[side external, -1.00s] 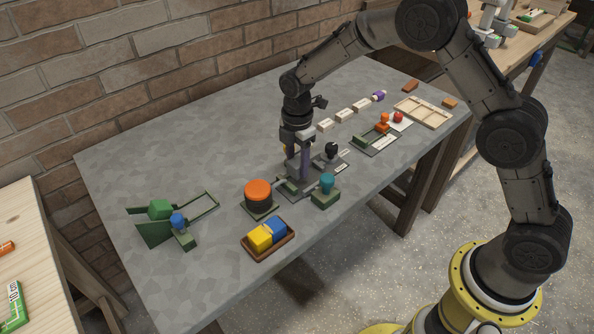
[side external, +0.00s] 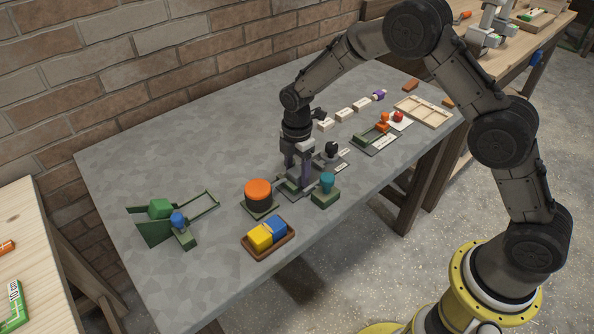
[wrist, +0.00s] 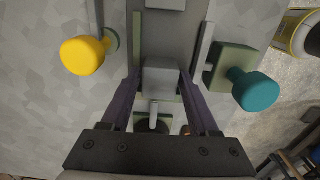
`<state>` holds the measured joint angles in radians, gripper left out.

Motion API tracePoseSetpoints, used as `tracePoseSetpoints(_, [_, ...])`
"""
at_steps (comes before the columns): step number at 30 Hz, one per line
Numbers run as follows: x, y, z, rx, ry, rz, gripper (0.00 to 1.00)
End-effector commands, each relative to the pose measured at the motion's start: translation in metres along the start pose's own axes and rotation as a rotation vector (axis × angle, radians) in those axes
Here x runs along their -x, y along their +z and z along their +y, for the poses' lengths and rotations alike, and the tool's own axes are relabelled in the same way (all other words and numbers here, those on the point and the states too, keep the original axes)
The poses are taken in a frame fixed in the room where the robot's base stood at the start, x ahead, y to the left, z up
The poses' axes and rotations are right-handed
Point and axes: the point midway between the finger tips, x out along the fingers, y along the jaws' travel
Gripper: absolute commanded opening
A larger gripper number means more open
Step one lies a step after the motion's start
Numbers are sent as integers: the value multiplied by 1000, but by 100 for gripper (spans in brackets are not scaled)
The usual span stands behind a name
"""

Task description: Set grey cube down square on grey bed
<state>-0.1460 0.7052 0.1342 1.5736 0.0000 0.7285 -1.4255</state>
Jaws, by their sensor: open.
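The grey cube (wrist: 161,73) shows in the wrist view between the two purple-grey fingers of my gripper (wrist: 160,82). My gripper is open, with a finger on either side of the cube; I cannot tell if either touches it. The cube appears to rest on the grey bed (wrist: 158,32), roughly in line with the bed's long sides. In the side external view my gripper (side external: 298,180) is low over the bed (side external: 284,187), and its fingers largely hide the cube there.
A teal knob (side external: 327,182) on a green block stands close right of my gripper. A yellow knob (wrist: 83,55) is on the other side. An orange round knob (side external: 258,192) and a tray (side external: 270,253) with yellow and blue blocks are nearby. The table's back left is clear.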

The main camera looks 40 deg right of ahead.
Motion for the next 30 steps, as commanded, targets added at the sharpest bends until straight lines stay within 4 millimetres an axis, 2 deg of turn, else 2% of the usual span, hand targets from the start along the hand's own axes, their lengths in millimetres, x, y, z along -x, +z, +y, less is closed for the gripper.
tracePoseSetpoints(5, [13,0,1,0,3,0,61])
tracePoseSetpoints(15, [80,0,1,0,5,1,61])
tracePoseSetpoints(21, [111,0,0,0,2,0,61])
tracePoseSetpoints(25, [121,0,0,0,2,0,61])
tracePoseSetpoints(30, [124,0,0,0,0,0,61])
